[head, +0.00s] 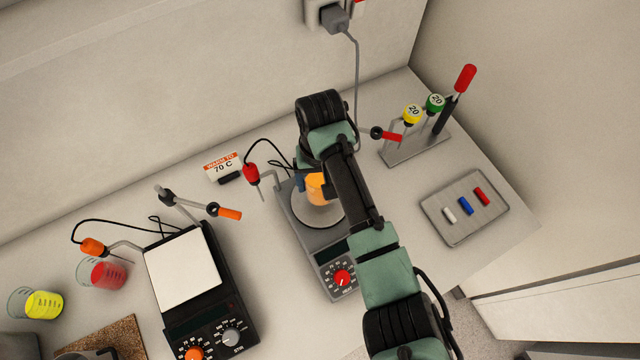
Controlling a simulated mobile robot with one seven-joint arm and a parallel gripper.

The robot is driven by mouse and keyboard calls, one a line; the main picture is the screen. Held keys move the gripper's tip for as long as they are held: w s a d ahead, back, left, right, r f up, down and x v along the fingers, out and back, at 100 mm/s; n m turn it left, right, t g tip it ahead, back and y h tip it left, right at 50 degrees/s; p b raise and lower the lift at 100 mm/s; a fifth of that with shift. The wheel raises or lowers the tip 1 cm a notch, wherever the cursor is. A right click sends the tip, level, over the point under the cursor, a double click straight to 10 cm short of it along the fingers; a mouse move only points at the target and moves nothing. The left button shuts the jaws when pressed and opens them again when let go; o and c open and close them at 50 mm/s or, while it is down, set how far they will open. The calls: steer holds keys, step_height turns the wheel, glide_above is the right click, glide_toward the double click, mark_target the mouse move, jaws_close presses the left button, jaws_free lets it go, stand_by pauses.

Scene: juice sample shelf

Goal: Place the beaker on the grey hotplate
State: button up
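The grey hotplate (330,241) stands mid-bench, with a round plate on top and a red knob on its front panel. A beaker with orange liquid (317,187) is over the back of the round plate, partly hidden by my arm. I cannot tell whether it rests on the plate or is just above it. My gripper (300,183) is almost wholly hidden under my arm; only a small dark blue part shows, at the beaker's left side. Its fingers and their grip cannot be made out.
A black hotplate with a white square top (181,270) stands left. Beakers of red (108,274) and yellow liquid (43,305) are further left. A probe on a stand (251,174) and a "70 C" card (222,166) are close by. A pipette rack (415,149) and tray (451,232) are right.

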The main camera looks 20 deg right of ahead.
steer(key=shift+f, duration=1.75)
steer(key=shift+f, duration=0.2)
steer(key=o, duration=1.4)
steer(key=shift+o, duration=0.2)
step_height(320, 180, up, 12)
steer(key=b, duration=0.2)
steer(key=shift+r, duration=0.2)
